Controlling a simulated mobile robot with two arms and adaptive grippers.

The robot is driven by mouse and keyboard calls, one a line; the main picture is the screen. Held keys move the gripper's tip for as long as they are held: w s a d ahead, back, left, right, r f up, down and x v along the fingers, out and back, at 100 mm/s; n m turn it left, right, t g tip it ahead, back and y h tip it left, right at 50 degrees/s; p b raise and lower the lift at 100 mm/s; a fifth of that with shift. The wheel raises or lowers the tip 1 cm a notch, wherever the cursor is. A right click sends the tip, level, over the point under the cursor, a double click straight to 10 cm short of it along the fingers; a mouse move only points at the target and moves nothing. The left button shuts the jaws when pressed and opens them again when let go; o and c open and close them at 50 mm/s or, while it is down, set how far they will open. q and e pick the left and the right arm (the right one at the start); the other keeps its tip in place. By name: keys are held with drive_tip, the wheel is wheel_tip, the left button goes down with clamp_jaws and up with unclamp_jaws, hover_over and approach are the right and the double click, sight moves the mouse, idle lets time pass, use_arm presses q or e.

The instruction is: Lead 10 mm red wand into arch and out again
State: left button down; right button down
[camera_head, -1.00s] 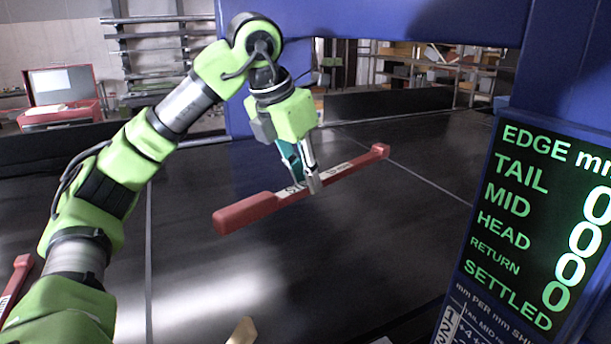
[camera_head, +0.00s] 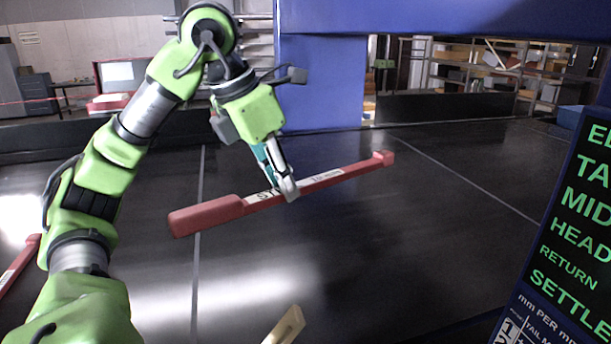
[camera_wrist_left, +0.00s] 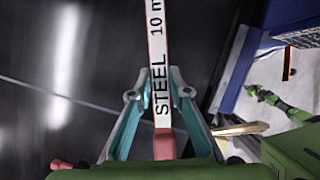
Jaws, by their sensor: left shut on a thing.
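The red wand (camera_head: 335,177) is held level above the dark belt, its thick red handle to the left and its small red tip to the right. My left gripper (camera_head: 288,192) is shut on the wand's middle. In the left wrist view the wand (camera_wrist_left: 157,50) shows a white label reading "STEEL 10 m", cut off at the edge, between the fingers of my left gripper (camera_wrist_left: 158,100). The blue arch (camera_head: 322,85) stands behind the wand, with its beam across the top right. The wand's tip points toward the arch's opening. My right gripper is not seen.
The black conveyor belt (camera_head: 400,250) with white lines lies below, mostly clear. A display panel (camera_head: 570,230) stands at the right. Another red wand (camera_head: 20,265) lies at the left edge. A pale wooden piece (camera_head: 286,326) is at the bottom.

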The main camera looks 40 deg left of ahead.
use_arm(q)
drive_tip(key=s+a+b, duration=0.1)
drive_tip(key=s+a, duration=0.5)
drive_tip(key=s, duration=0.4)
drive_tip(key=s+a+b, duration=0.1)
drive_tip(key=s+a, duration=0.5)
drive_tip(key=s, duration=0.5)
drive_tip(key=shift+a, duration=0.15)
